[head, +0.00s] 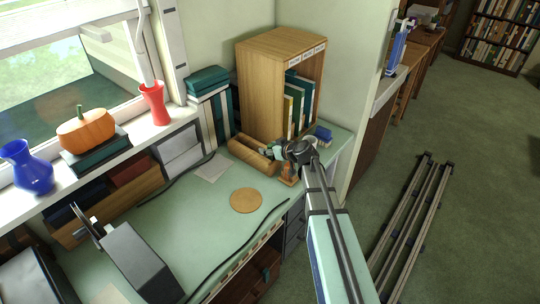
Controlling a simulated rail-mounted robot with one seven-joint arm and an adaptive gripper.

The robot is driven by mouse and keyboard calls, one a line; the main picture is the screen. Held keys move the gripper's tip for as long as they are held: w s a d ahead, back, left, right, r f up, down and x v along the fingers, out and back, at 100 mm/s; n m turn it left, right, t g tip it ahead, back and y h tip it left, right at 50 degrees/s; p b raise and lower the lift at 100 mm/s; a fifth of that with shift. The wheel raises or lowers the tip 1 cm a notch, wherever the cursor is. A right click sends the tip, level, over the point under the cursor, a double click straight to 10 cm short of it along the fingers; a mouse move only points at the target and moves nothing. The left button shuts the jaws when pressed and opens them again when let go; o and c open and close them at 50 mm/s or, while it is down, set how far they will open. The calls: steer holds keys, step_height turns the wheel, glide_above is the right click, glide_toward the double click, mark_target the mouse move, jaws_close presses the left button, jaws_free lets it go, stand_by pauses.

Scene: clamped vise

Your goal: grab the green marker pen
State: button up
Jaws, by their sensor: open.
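My arm reaches in from the lower right over the green desk (205,225). My gripper (272,153) is open at the desk's back right, beside a wooden holder (245,150) in front of the wooden cabinet. The fingers look small and dark green, and the wrist covers what lies behind it. I cannot make out a green marker pen for certain; it may be hidden by the gripper or too small to tell. A small orange-brown object (288,174) stands just under the wrist.
The wooden cabinet (262,82) with binders rises close behind the gripper. A round cork mat (246,200) and a paper sheet (212,168) lie on the open desk middle.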

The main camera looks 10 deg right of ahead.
steer(key=c, duration=1)
steer(key=shift+r, duration=0.1)
